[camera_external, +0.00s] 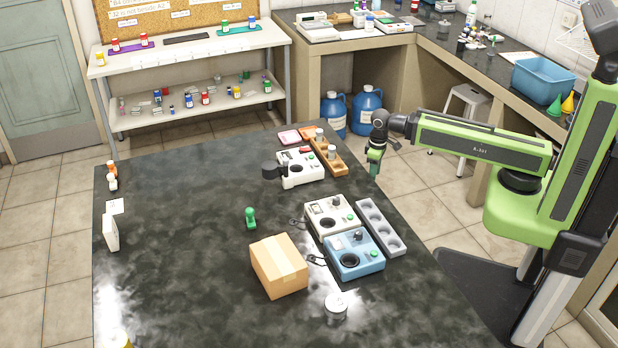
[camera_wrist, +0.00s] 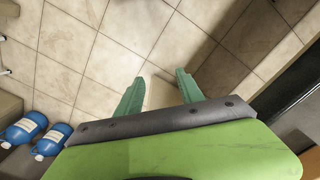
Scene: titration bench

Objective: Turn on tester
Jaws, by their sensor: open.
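My gripper (camera_external: 374,168) hangs at the right edge of the dark table, pointing down. In the wrist view my gripper (camera_wrist: 160,78) shows two green fingers apart with nothing between them, over floor tiles. Three instruments stand along the table's right side: a white one with a black arm and green button (camera_external: 300,170), a white one with a dial and green button (camera_external: 330,217), and a blue one with a black knob, round well and green button (camera_external: 354,255). I cannot tell which is the tester, or whether any is on. My gripper touches none of them.
A grey rack (camera_external: 380,227) stands beside the instruments, and a wooden rack (camera_external: 328,155) behind them. A cardboard box (camera_external: 279,266), a green stamp-like piece (camera_external: 250,219) and a white round container (camera_external: 336,305) stand on the table (camera_external: 180,235). Its left middle is clear.

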